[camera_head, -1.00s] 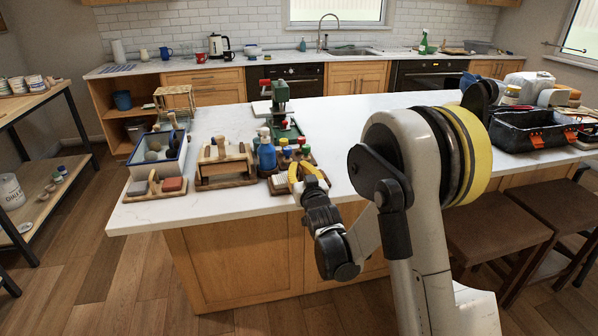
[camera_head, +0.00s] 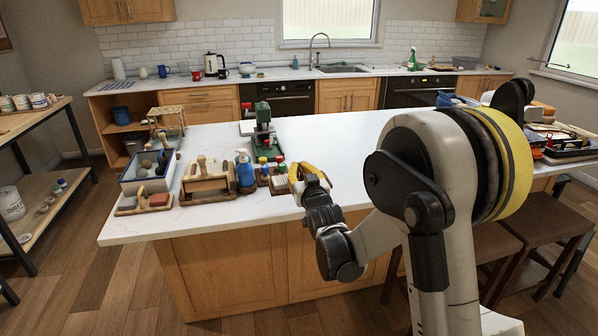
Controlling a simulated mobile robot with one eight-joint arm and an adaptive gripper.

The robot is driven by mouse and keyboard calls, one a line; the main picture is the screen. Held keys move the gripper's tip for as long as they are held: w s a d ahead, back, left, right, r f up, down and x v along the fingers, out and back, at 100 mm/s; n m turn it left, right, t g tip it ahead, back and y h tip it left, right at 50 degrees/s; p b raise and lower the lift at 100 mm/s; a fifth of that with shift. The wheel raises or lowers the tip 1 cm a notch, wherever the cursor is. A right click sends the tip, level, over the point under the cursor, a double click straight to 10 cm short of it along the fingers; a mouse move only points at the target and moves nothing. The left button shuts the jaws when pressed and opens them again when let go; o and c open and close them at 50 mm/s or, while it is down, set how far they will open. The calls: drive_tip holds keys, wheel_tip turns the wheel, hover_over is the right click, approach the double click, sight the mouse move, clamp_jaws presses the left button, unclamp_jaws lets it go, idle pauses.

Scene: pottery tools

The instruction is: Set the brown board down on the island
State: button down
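A brown board (camera_head: 280,190) with several small red-, green- and yellow-capped containers is at the island's front edge. My gripper (camera_head: 298,177), with yellow fingers, is just to its right and overlaps its right end in the view. I cannot tell whether the fingers touch or hold this board, or whether they are open or shut. The white-topped island (camera_head: 350,150) runs across the middle. Another brown board (camera_head: 128,203), with a grey and a reddish block, lies at its left front corner.
A blue spray bottle (camera_head: 245,172), a wooden toolbox (camera_head: 208,184), a blue-edged tray (camera_head: 150,172) and a green press (camera_head: 263,128) crowd the left side. The island's middle behind my arm is clear. Stools (camera_head: 545,222) stand at the right.

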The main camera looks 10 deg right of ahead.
drive_tip(key=shift+s+d+r, duration=0.15)
drive_tip(key=shift+s+r, duration=0.1)
drive_tip(key=shift+s, duration=0.1)
drive_tip(key=s+f, duration=0.2)
drive_tip(key=s, duration=0.9)
drive_tip(key=w, duration=0.3)
drive_tip(key=w+r, duration=0.1)
drive_tip(key=w, duration=0.3)
drive_tip(key=w+r, duration=0.1)
drive_tip(key=w, duration=0.3)
drive_tip(key=shift+d+r, duration=0.1)
